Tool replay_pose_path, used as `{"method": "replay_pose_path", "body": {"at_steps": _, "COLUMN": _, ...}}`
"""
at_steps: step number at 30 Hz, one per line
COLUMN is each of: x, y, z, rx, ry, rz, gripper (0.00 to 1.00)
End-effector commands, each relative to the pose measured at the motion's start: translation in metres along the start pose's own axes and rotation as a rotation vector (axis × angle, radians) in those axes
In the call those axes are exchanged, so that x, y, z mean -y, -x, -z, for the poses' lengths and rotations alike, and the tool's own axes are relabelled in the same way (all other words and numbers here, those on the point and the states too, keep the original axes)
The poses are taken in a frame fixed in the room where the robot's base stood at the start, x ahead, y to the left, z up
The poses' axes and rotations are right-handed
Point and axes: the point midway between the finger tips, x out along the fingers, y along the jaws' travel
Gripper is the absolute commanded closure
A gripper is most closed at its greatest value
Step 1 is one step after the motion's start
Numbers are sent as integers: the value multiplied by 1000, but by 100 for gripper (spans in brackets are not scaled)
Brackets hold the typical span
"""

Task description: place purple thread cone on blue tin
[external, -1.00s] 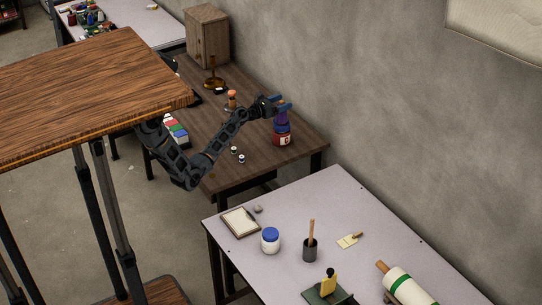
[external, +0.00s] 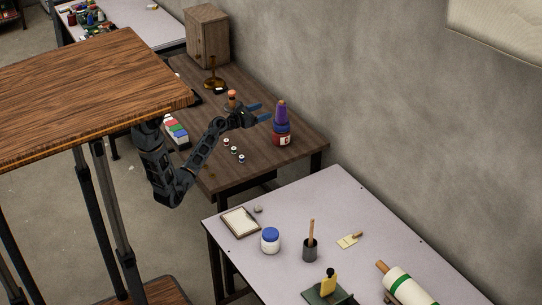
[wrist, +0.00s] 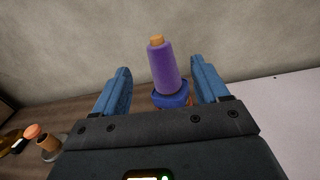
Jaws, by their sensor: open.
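The purple thread cone (external: 281,110) stands upright on top of a blue tin (external: 282,128), which sits on a red labelled container (external: 282,140) at the right end of the brown table. In the wrist view the purple cone (wrist: 163,67), with its tan tip, rests on the blue tin (wrist: 171,97). My gripper (external: 262,112) is open and empty, to the left of the cone and apart from it. Its two blue fingers (wrist: 160,82) show on either side of the cone in the wrist view.
Small thread spools (external: 234,150) lie at the table's front edge. An orange-topped spool stand (external: 231,98) and a wooden cabinet (external: 208,36) stand farther back. A wall runs behind the table. A white table (external: 290,205) with jars and tools is in front.

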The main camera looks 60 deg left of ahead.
Motion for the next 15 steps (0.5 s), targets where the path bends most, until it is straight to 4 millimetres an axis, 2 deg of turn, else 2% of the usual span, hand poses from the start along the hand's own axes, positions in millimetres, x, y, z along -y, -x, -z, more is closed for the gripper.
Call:
{"method": "replay_pose_path", "body": {"at_steps": 5, "x": 31, "y": 48, "z": 52, "rx": -81, "ry": -294, "rz": -20, "gripper": 26}}
{"method": "replay_pose_path", "body": {"at_steps": 9, "x": 60, "y": 103, "z": 90, "rx": -155, "ry": -645, "rz": -18, "gripper": 26}}
{"method": "replay_pose_path", "body": {"at_steps": 15, "x": 96, "y": 187, "z": 120, "rx": -231, "ry": -1159, "rz": 33, "gripper": 26}}
